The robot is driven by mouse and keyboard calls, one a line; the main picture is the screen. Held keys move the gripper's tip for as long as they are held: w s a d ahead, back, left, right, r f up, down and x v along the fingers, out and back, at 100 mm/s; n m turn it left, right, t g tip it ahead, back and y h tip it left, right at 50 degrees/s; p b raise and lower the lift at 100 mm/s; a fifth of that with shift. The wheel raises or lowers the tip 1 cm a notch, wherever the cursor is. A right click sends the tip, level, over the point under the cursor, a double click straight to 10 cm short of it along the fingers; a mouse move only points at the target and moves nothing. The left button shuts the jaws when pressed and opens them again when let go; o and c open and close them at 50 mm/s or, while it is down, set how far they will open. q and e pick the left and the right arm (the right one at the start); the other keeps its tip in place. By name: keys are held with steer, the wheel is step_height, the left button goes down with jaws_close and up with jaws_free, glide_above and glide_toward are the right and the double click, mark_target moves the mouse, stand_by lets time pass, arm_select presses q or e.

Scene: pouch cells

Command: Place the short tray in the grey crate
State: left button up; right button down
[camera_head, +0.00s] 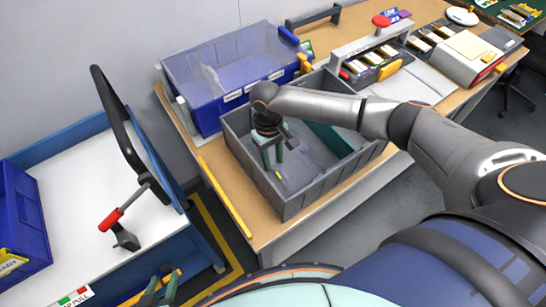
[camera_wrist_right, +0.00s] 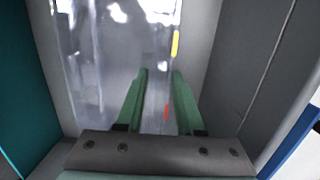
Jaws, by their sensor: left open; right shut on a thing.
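The grey crate (camera_head: 291,203) stands on the wooden bench in the head view. My right gripper (camera_head: 273,160) reaches down inside it, near its left part. In the right wrist view the green fingers of my right gripper (camera_wrist_right: 160,72) are shut on a clear, shiny thing (camera_wrist_right: 105,60), which looks like the short tray. It has a small yellow mark and a red mark. Its outline is hard to make out, and I cannot tell whether it touches the crate floor. My left gripper (camera_head: 160,288) is open and empty at the bottom edge of the head view.
A teal piece (camera_head: 330,139) is inside the crate at the right. A white-topped cart (camera_head: 75,170) with a black handle is at the left. Several small items and a red-topped stand (camera_head: 381,21) are further right.

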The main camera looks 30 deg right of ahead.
steer(key=c, duration=0.5)
jaws_free()
steer(key=shift+c, duration=0.2)
step_height(320, 180, up, 12)
steer(key=w, duration=0.1)
steer(key=shift+w+r, duration=0.15)
steer(key=shift+w, duration=0.05)
steer(key=shift+a, duration=0.1)
